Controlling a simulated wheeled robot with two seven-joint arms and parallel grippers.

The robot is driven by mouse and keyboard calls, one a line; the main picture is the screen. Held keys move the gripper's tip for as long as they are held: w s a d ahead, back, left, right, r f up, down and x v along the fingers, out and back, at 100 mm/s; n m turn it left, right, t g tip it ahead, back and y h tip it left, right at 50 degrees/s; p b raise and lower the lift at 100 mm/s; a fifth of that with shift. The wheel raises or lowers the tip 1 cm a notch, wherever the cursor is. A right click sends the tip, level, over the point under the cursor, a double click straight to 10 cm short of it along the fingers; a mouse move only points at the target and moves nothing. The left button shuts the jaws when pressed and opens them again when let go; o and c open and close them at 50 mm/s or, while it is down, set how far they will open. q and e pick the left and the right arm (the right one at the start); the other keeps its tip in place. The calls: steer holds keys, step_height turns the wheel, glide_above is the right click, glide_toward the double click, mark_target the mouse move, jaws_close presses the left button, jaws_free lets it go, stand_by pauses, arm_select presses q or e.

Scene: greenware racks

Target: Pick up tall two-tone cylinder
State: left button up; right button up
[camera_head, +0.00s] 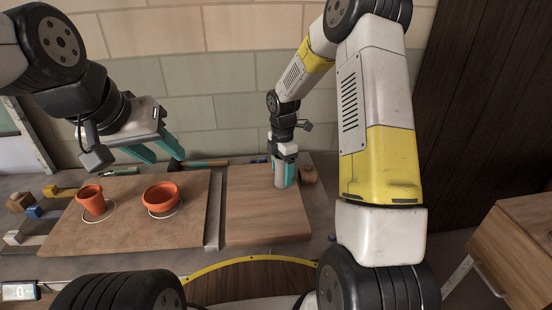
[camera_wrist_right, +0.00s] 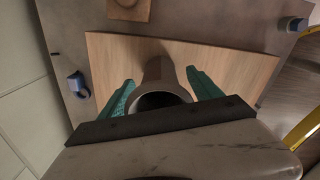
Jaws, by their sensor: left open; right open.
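A grey-brown hollow cylinder (camera_wrist_right: 162,72) stands between the teal fingers of my right gripper (camera_wrist_right: 159,78) in the right wrist view, with a gap on each side. Its open top faces the camera, and its second tone is not clear. In the head view the cylinder (camera_head: 279,176) stands upright on the right wooden board (camera_head: 260,222), partly hidden by my right gripper (camera_head: 285,184), which points down around it. My right gripper is open. My left gripper (camera_head: 166,158) is open and empty, above the back of the left wooden board (camera_head: 135,230).
A tall orange pot (camera_head: 92,200) and a low orange pot (camera_head: 160,196) stand on the left board. A small brown object (camera_head: 309,175) sits right of the cylinder. Several small tools lie at the left. The front of the right board is clear.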

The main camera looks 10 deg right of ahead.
steer(key=c, duration=1.5)
steer(key=shift+r, duration=0.2)
